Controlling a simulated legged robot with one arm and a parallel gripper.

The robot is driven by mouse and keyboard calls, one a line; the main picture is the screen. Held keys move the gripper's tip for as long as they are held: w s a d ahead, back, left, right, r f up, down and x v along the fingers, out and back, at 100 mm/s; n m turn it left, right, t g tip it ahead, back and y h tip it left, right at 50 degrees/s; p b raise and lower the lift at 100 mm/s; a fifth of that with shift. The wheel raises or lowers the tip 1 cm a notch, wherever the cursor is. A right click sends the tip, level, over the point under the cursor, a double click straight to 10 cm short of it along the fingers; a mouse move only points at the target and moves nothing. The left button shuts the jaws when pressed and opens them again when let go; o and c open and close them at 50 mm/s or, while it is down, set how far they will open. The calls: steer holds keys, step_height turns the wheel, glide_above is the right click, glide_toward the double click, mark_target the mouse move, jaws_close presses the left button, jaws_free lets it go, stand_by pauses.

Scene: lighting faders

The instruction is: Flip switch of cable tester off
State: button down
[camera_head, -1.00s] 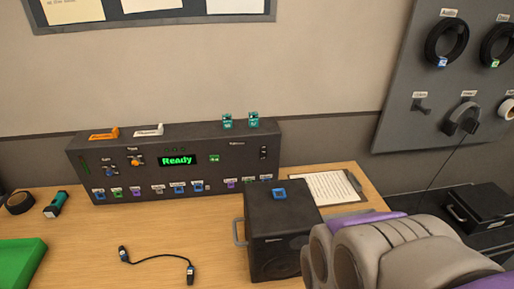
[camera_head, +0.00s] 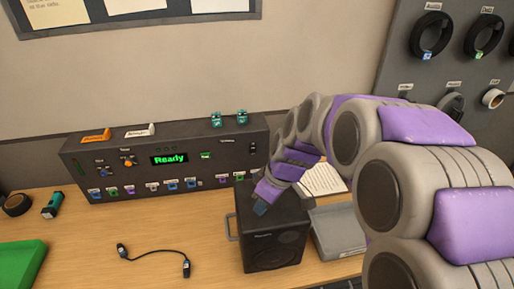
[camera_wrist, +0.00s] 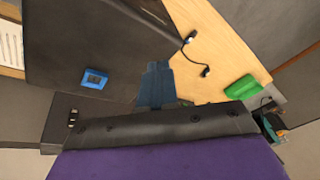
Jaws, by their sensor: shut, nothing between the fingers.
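The cable tester (camera_head: 120,180) is a long dark box at the back of the desk, its green display (camera_head: 170,159) reading "Ready". A small dark switch (camera_head: 252,147) is at the right end of its front; its position is too small to tell. In the wrist view a dark panel with a small switch-like part (camera_wrist: 72,118) shows at lower left, probably the tester's right end. My gripper (camera_head: 261,208) is shut and empty, pointing down over the black speaker-like box, right of and nearer than the tester. Its closed fingers (camera_wrist: 155,85) show in the wrist view.
The black box (camera_head: 272,250) with a side handle stands in front of the tester's right end; its blue square (camera_wrist: 95,78) shows in the wrist view. A short cable (camera_head: 153,258) lies on the clear desk front. A green object (camera_head: 18,262) is at left.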

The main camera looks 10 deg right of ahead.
mark_target(253, 150)
steer(key=w+n+p, duration=0.1)
steer(key=w, duration=0.3)
steer(key=w+d+n+t+p, duration=0.1)
steer(key=w, duration=0.4)
steer(key=w+n+t+y, duration=0.1)
steer(key=w+n, duration=0.1)
steer(key=w, duration=0.3)
steer(key=shift+d+p, duration=0.35)
steer(key=shift+p, duration=0.05)
steer(key=w+d+f+n+t+p, duration=0.1)
steer(key=w+d, duration=0.2)
steer(key=w, duration=0.3)
steer(key=w+d+f+n+t+p, duration=0.1)
steer(key=w+d+f+n, duration=0.1)
steer(key=w, duration=0.4)
steer(key=shift+d+n+p, duration=0.3)
steer(key=shift+d, duration=0.6)
steer(key=shift+w, duration=0.1)
steer(key=shift+w+a+f, duration=0.6)
steer(key=shift+w+f, duration=0.8)
steer(key=shift+f, duration=0.05)
steer(key=shift+w+a+f, duration=0.6)
steer(key=shift+w+f, duration=0.8)
steer(key=shift+w+a+f, duration=0.6)
steer(key=shift+w+f, duration=0.8)
steer(key=shift+f, duration=0.05)
